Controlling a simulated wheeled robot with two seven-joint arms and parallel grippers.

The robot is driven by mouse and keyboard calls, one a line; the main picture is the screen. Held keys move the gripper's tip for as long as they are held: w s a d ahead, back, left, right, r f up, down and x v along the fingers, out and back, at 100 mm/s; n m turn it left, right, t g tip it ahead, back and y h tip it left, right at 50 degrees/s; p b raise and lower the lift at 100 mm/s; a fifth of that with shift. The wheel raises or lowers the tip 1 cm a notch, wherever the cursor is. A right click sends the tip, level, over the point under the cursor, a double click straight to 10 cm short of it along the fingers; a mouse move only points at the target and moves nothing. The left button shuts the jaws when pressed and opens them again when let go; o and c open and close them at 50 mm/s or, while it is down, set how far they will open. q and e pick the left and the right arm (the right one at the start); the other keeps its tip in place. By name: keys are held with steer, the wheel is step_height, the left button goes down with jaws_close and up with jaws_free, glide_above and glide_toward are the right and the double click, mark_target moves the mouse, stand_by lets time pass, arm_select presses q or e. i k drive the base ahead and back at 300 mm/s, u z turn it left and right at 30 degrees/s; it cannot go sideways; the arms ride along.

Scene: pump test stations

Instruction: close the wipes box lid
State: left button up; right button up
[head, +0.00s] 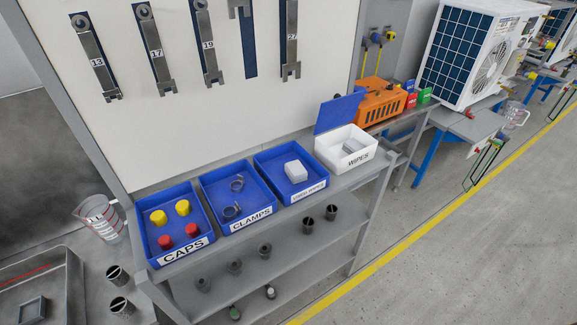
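The wipes box (364,151) is white with a "WIPES" label on its front. It stands at the right end of the shelf's top surface. Its blue lid (338,112) stands raised at the box's back left side, so the box is open. A pale grey item (352,146) shows inside the box. Neither of my grippers is in view, so their positions relative to the box do not show.
Blue trays for caps (202,247), clamps (263,217) and a third with a white block (296,171) line the shelf left of the box. An orange machine (381,101) stands behind it. A panel with wrenches rises behind the trays. Floor in front is clear.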

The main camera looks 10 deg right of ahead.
mark_target(337, 112)
steer(key=k, duration=1.3)
steer(key=z, duration=0.55)
steer(key=i, duration=1.55)
steer(key=u, duration=0.55)
